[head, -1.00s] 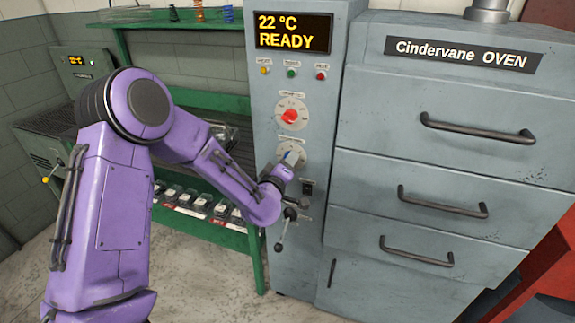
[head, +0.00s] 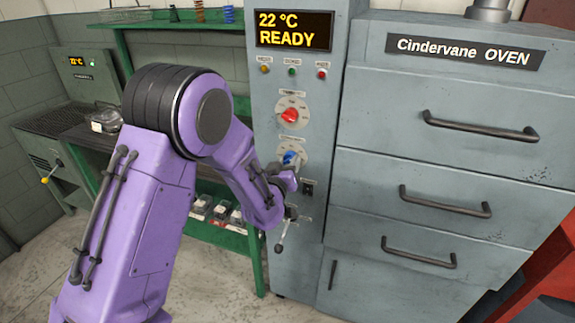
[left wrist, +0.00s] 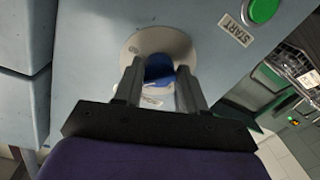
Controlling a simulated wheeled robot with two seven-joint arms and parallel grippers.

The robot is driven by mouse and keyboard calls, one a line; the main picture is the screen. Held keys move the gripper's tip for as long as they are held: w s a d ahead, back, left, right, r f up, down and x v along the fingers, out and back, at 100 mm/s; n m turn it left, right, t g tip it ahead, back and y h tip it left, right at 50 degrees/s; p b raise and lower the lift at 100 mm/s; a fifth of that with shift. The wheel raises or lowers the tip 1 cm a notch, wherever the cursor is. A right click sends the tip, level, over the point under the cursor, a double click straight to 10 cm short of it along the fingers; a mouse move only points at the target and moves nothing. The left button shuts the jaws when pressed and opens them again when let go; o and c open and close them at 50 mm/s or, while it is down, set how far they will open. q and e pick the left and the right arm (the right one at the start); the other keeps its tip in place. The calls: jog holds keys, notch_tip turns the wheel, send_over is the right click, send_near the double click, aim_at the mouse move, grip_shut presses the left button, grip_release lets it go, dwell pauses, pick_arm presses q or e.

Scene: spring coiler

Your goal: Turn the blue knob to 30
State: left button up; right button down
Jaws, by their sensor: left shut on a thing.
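The blue knob (head: 290,158) sits on its pale dial on the grey control panel, below the red knob (head: 290,116). My left gripper (head: 288,170) is at the blue knob. In the left wrist view the blue knob (left wrist: 159,68) lies between the two dark fingers of my left gripper (left wrist: 160,82), which are closed on it. The pale dial plate (left wrist: 137,42) shows around it, but its numbers are too small to read. My right gripper is in neither view.
The display (head: 294,31) reads 22 °C READY. A lever (head: 282,235) hangs below the knobs. The grey oven with drawer handles (head: 480,126) stands at right. A green START button (left wrist: 263,10) is near the dial in the wrist view. A green bench (head: 225,237) stands left.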

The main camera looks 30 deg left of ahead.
pick_arm(q)
jog(key=shift+r, duration=0.1)
dwell(0.4)
jog(key=o, duration=1)
jog(key=shift+d, duration=0.1)
jog(key=b+v, duration=0.2)
jog(key=v, duration=0.8)
jog(key=shift+s, duration=0.25)
